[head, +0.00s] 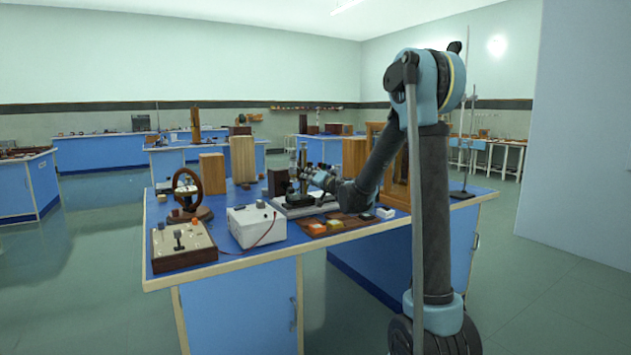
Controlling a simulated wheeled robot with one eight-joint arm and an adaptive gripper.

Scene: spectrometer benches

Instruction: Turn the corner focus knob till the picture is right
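My arm reaches left over the blue bench (250,262), and my gripper (303,178) is low over the bench's middle. It is close to a small dark apparatus on a pale base (308,206). The gripper is small and blends with the dark parts around it, so I cannot tell whether its fingers are apart or touching anything. I cannot make out a focus knob for certain, nor a picture or screen belonging to it.
A white box with a red lead (252,226), a lever panel (182,243) and a wheel on a stand (187,190) occupy the bench's left. Wooden blocks (243,160) stand behind. The floor at right (540,290) is clear.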

